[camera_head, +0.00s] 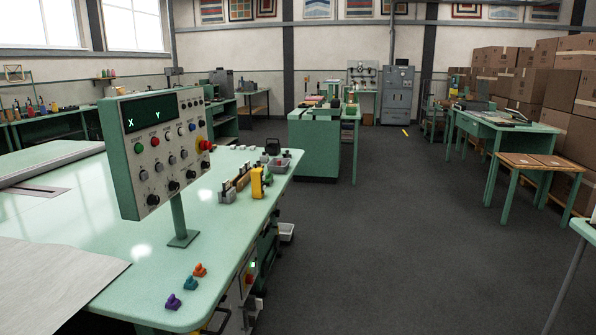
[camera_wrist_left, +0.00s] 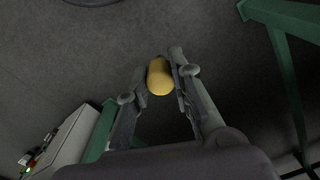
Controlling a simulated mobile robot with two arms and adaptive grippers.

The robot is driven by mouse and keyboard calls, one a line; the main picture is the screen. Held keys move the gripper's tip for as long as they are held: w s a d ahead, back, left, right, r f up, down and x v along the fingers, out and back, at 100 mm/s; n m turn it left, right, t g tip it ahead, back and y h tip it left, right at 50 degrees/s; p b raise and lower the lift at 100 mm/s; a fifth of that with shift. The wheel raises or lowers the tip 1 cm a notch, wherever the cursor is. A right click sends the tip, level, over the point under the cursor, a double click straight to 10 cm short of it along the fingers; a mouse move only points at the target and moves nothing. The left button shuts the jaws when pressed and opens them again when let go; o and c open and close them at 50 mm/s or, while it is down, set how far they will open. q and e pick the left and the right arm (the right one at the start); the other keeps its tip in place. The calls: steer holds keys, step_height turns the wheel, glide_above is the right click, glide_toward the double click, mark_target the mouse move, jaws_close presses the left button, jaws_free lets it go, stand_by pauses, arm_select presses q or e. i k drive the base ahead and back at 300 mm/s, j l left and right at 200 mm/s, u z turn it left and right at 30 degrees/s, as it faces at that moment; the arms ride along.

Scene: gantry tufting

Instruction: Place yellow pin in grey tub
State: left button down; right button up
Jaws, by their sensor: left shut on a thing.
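My left gripper (camera_wrist_left: 161,84) shows only in the left wrist view. It is shut on the yellow pin (camera_wrist_left: 159,77), a rounded yellow piece between the fingertips, held above the dark floor. In the head view, small grey tubs stand on the green table: one (camera_head: 279,167) near the far right corner with dark things at it, and another (camera_head: 227,197) nearer. A pale grey bin (camera_head: 286,232) sits lower, beside the table's right side. I cannot tell which is the task's grey tub. My right gripper is in neither view.
Purple (camera_head: 173,301), teal (camera_head: 190,283) and orange (camera_head: 200,269) pins stand on the near part of the green table (camera_head: 110,235). A control panel (camera_head: 160,150) rises on a post there. A yellow upright item (camera_head: 257,182) stands by the tubs. Open floor (camera_head: 400,240) lies right.

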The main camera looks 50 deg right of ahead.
mark_target(282, 171)
steer(key=l+z, duration=0.1)
steer(key=z, duration=0.4)
steer(key=l+z, duration=0.1)
steer(key=z, duration=0.4)
steer(key=i+l+z, duration=0.1)
steer(key=z, duration=0.35)
steer(key=i+l, duration=0.2)
steer(key=i, duration=0.25)
steer(key=i+l, duration=0.2)
steer(key=i, duration=0.25)
steer(key=i+l, duration=0.2)
steer(key=i, duration=0.25)
steer(key=i+l, duration=0.2)
steer(key=i, duration=0.25)
